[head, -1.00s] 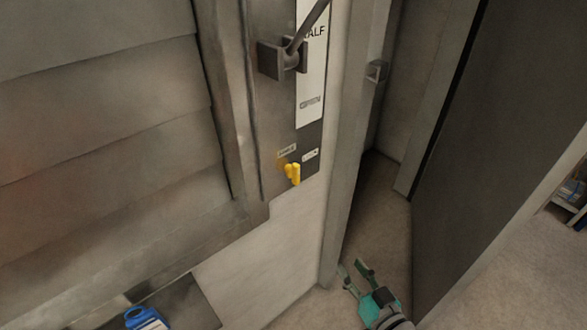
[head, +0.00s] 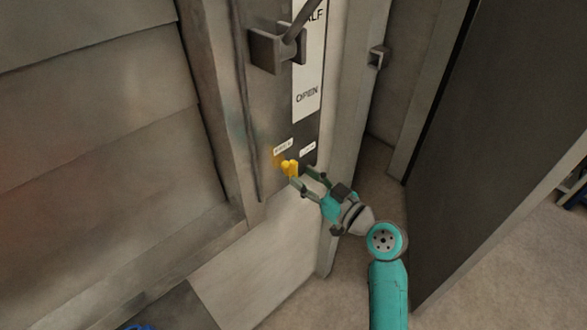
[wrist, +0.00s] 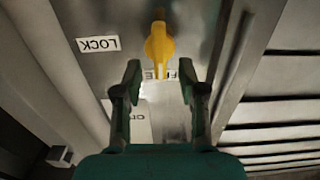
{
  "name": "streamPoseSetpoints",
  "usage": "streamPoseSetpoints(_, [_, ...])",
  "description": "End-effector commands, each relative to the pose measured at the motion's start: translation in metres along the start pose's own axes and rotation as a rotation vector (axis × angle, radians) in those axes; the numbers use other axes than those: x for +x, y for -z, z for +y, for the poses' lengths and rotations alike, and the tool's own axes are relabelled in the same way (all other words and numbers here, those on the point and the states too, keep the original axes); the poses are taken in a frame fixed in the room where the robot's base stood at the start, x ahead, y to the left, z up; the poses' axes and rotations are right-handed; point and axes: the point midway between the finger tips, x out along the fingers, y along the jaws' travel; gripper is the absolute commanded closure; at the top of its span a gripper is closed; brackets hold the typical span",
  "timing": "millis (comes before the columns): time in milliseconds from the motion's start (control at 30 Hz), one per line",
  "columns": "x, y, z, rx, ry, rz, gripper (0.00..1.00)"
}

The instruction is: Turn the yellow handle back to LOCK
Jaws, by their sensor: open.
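The yellow handle (head: 290,168) sits low on the dark plate at the edge of the grey panel. In the wrist view the yellow handle (wrist: 159,45) has its narrow end pointing down the picture, across a partly covered label (wrist: 160,73) that seems to read FREE. The LOCK label (wrist: 98,44) is off to the left there, upside down. My gripper (head: 300,177) is open, its fingertips just right of and below the handle. In the wrist view my gripper (wrist: 159,70) has a finger on each side of the handle's end; contact is not clear.
A grey lever bracket (head: 277,50) and a white strip (head: 307,85) marked OPEN are above the handle. A frame post (head: 345,150) stands close on the right. A dark door panel (head: 490,130) is further right, with bare floor below.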

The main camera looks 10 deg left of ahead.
Motion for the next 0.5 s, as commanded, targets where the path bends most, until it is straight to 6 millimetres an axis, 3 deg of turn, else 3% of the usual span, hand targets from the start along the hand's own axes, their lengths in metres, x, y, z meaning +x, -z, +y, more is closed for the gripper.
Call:
streamPoseSetpoints(200, [0.032, 0.0, 0.0, 0.0, 0.002, 0.0, 0.59])
streamPoseSetpoints(500, [0.045, 0.0, 0.0, 0.001, -0.001, 0.001, 0.59])
